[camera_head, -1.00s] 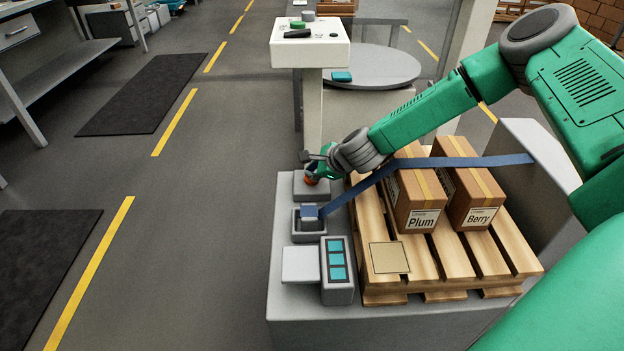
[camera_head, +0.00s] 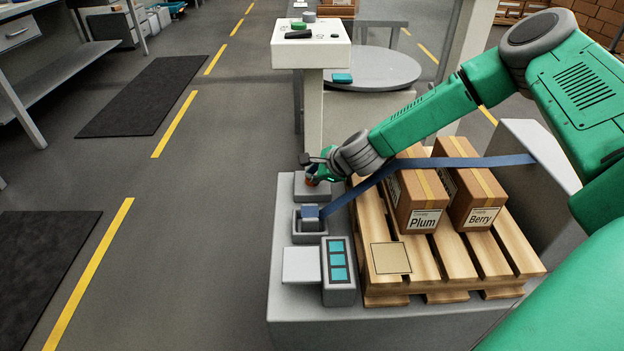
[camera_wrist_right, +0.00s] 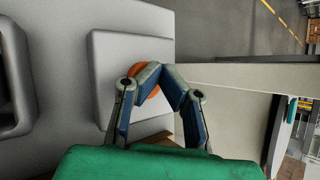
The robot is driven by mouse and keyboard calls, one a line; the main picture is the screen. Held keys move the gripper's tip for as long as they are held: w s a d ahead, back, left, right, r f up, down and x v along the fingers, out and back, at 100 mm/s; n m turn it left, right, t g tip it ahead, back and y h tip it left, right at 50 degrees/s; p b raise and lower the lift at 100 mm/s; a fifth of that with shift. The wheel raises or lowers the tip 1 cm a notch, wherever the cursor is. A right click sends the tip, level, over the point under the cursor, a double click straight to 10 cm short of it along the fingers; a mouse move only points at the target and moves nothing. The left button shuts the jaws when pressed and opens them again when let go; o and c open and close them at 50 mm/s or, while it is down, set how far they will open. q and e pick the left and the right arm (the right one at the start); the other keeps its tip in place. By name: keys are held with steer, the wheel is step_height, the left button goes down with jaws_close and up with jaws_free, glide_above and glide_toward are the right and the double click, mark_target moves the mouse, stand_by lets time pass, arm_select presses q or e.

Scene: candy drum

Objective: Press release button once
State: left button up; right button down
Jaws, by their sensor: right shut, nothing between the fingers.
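The release button is an orange-red cap (camera_head: 311,181) on a raised grey block (camera_head: 301,190) at the far end of the grey platform. It also shows in the right wrist view as an orange disc (camera_wrist_right: 139,72), partly hidden behind my fingers. My right gripper (camera_head: 318,173) is shut and empty, with its fingertips over the button. In the right wrist view the fingertips (camera_wrist_right: 160,72) overlap the button's right part. I cannot tell whether they press it down or only touch it. My left gripper is not in view.
A blue strap (camera_head: 385,175) runs from a buckle block (camera_head: 309,222) over the pallet (camera_head: 440,265) with the Plum (camera_head: 420,200) and Berry (camera_head: 470,195) boxes. A panel with cyan squares (camera_head: 338,262) stands nearer. A white pedestal (camera_head: 312,105) stands just beyond the platform.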

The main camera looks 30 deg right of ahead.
steer(key=shift+d+f, duration=0.1)
steer(key=shift+f, duration=0.05)
stand_by(0.3)
steer(key=shift+r+p, duration=0.7)
steer(key=shift+r, duration=0.25)
step_height(320, 180, up, 5)
steer(key=p, duration=0.4)
steer(key=shift+f, duration=0.1)
stand_by(0.4)
